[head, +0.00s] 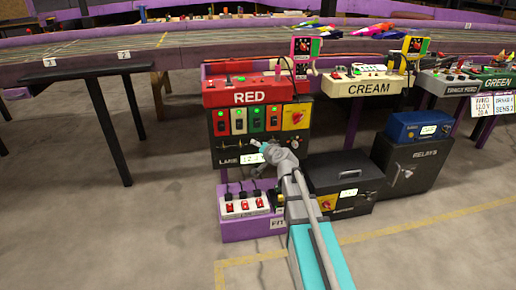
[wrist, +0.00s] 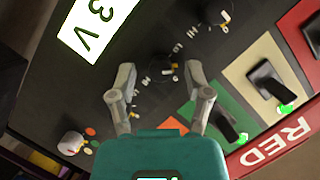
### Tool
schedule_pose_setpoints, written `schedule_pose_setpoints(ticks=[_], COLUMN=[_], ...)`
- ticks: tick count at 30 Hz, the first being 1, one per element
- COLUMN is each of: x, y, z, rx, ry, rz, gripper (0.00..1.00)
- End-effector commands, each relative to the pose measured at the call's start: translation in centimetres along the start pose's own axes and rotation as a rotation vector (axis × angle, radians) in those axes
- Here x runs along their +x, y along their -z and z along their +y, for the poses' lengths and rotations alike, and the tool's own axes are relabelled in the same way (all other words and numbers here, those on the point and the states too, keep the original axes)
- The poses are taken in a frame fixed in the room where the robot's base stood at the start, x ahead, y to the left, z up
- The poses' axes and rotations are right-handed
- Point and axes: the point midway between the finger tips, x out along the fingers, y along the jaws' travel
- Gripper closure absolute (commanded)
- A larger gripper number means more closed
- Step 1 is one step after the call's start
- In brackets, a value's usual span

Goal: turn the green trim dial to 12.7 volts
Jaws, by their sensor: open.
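The RED power unit (head: 258,125) has a black front with coloured switch plates and small dials below them. In the wrist view a small dark dial (wrist: 165,73) with pale numerals around it lies just beyond and between my fingertips. I cannot tell which dial is the green trim dial, nor read its setting. A lit white display (wrist: 92,20) shows "3 V", its first digits cut off; in the head view the display (head: 251,159) seems to start with 12. My gripper (wrist: 158,80) is open, its fingers apart and holding nothing. In the head view my gripper (head: 262,147) covers part of the panel's lower front.
Another dial (wrist: 220,18) with a reddish mark sits farther along the panel. Switches on green (wrist: 205,108) and cream plates lie right of my fingers. A pale knob (wrist: 70,142) is at lower left. A purple switch box (head: 246,228) and a black case (head: 345,170) stand below.

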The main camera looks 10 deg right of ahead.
Motion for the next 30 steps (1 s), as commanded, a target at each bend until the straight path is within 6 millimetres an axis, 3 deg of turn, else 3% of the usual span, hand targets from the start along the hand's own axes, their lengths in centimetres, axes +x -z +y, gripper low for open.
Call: schedule_pose_setpoints(ticks=[7,15,18,30], x=[0.01,0.01,0.02,0.08], y=[-0.03,-0.05,-0.05,-0.17], z=[-0.04,-0.06,-0.06,-0.02], rx=[0.0,-0.001,-0.001,0.035], ry=[0.0,0.001,0.001,0.016], rz=[0.0,-0.001,-0.001,-0.003], gripper=[0.36,0.86,1.0,1.0])
